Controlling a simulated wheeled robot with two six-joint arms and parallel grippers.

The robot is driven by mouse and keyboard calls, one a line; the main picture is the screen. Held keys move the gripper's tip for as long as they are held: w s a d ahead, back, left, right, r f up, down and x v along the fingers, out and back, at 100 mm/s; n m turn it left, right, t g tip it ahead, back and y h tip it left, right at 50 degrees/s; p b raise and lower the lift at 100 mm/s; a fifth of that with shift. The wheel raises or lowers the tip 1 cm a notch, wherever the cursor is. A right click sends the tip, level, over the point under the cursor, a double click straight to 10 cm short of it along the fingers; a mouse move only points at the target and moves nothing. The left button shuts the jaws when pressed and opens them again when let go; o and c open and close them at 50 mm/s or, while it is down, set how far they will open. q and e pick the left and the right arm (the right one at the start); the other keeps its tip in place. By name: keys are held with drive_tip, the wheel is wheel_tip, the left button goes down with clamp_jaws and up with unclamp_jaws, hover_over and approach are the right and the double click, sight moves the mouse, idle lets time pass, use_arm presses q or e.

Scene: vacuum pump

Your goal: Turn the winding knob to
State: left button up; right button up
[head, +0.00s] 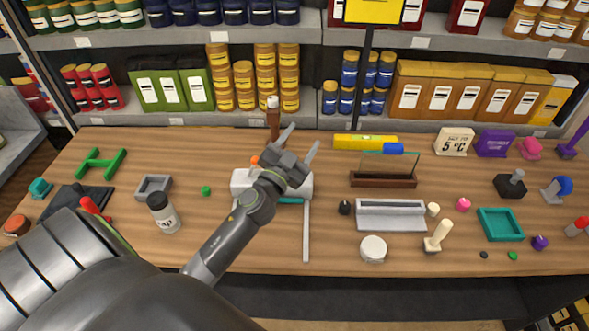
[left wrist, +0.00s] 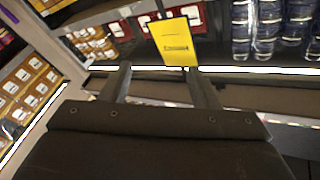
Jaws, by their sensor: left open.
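My left gripper (head: 303,141) is open and empty, raised over the middle of the table with its fingers pointing toward the back shelves. The left wrist view also shows its two spread fingers (left wrist: 158,78) with nothing between them. Under and behind it stands a white device (head: 241,182) with an orange knob-like part (head: 254,161), a teal strip and a long grey bar (head: 306,235) reaching toward the front. My gripper and forearm hide part of this device. I cannot tell whether the orange part is the winding knob. My right gripper is not in view.
A white-labelled bottle (head: 163,214) and a grey square frame (head: 153,187) stand to the left. A glass panel in a brown base (head: 383,180), a grey tray (head: 391,215) and a white round tub (head: 373,249) lie to the right. Stocked shelves (head: 210,120) line the back.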

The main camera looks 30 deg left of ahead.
use_arm(q)
drive_tip(key=w+d+r+m+g+h, duration=0.25)
drive_tip(key=w+d+m+h, duration=0.25)
drive_tip(key=d+m+h, duration=0.35)
drive_tip(key=w+d+f+m+g+h, duration=0.2)
drive_tip(key=w+f+m+g+h, duration=0.15)
drive_tip(key=m+g, duration=0.35)
drive_tip(key=s+a+n+g+y, duration=0.2)
drive_tip(key=a+n+g+y, duration=0.75)
drive_tip(key=a, duration=0.75)
drive_tip(key=shift+m+g+y, duration=0.55)
drive_tip(key=shift+m+g, duration=0.15)
wheel_tip(320, 180, down, 12)
drive_tip(key=b, duration=1)
drive_tip(key=shift+s+d+f+b, duration=0.1)
drive_tip(key=shift+d+b, duration=0.05)
drive_tip(key=shift+b, duration=0.25)
wheel_tip(320, 180, down, 4)
drive_tip(key=shift+f, duration=0.25)
drive_tip(key=shift+f+p, duration=0.3)
drive_tip(key=shift+f, duration=0.35)
